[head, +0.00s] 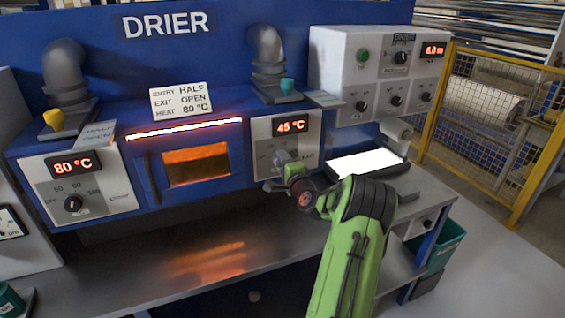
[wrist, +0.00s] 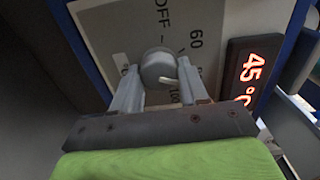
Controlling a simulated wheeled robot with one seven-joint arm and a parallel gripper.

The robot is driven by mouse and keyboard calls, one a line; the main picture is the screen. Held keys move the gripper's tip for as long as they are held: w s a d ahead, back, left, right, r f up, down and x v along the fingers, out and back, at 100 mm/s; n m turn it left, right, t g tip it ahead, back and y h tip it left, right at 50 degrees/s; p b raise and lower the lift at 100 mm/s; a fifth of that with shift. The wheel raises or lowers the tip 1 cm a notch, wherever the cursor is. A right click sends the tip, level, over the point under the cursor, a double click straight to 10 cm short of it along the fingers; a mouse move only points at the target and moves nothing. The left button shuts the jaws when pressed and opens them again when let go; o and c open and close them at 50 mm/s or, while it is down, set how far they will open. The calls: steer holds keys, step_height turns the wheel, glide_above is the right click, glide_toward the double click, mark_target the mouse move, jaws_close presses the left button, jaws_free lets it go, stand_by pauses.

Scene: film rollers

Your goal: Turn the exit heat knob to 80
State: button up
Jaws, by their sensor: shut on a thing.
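The exit heat knob is on the right-hand grey panel (head: 258,130) of the drier. In the wrist view the knob (wrist: 158,68) is a round grey dial with a light pointer, between the two fingers of my gripper (wrist: 158,80). My gripper is shut on it; in the head view the gripper (head: 283,160) hides most of the knob. The exit display (head: 291,126) reads 45 °C and also shows in the wrist view (wrist: 252,72). Printed marks OFF, 60 and 100 show around the knob, partly covered by the fingers.
A sign (head: 181,101) reads entry half, exit open, heat 80 °C. The left panel has a black knob (head: 73,203) and a display (head: 73,165) reading 80 °C. A lit window (head: 196,165) lies between the panels. A grey control box (head: 375,75) stands right.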

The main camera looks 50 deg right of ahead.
steer(key=o, duration=1.1)
steer(key=shift+c, duration=0.2)
steer(key=shift+s, duration=0.1)
steer(key=b+v, duration=0.3)
steer(key=v, duration=1.2)
steer(key=shift+s+a, duration=0.2)
steer(key=shift+s, duration=0.05)
steer(key=shift+f, duration=0.1)
